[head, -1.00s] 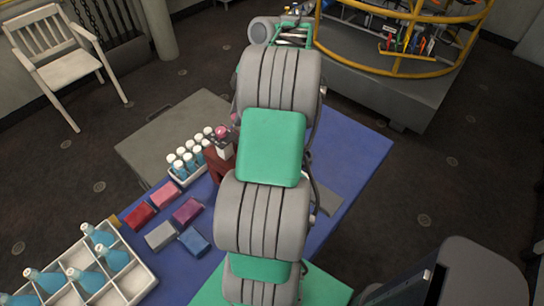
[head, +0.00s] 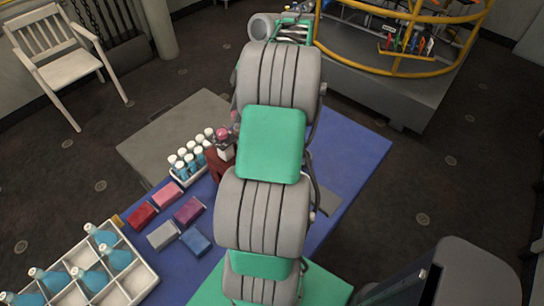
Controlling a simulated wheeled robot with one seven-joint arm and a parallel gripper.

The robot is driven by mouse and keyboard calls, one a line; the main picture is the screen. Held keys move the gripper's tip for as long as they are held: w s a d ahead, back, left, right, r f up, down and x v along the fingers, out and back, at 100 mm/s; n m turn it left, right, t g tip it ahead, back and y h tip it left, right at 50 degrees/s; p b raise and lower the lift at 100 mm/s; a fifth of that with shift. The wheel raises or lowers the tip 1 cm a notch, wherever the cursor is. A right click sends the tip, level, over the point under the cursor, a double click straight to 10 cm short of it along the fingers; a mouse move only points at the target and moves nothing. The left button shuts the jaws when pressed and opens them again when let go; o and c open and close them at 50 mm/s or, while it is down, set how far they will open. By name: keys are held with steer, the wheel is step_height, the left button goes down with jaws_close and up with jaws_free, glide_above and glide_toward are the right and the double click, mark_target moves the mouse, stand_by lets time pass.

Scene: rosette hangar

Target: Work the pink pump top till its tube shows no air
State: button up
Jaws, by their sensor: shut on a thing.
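The pink pump top (head: 222,133) shows just left of my arm, above a small pale body (head: 225,153) at the dark red stand (head: 217,168). My gripper (head: 225,136) is mostly hidden behind my arm. Dark and grey parts of it show close around the pink top, and it looks shut on it. The tube is hidden or too small to make out, so I cannot tell whether it holds air.
A white rack (head: 187,177) of white-capped blue bottles stands left of the stand. Several coloured boxes (head: 188,210) lie nearer on the blue table (head: 350,150). A divided white crate (head: 140,282) with blue bottles is at lower left. The table's right side is mostly clear.

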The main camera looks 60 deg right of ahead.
steer(key=shift+f+b, duration=0.95)
steer(key=shift+f, duration=0.05)
steer(key=o, duration=1)
steer(key=shift+r, duration=0.1)
step_height(320, 180, up, 7)
steer(key=p, duration=0.6)
steer(key=shift+p, duration=0.4)
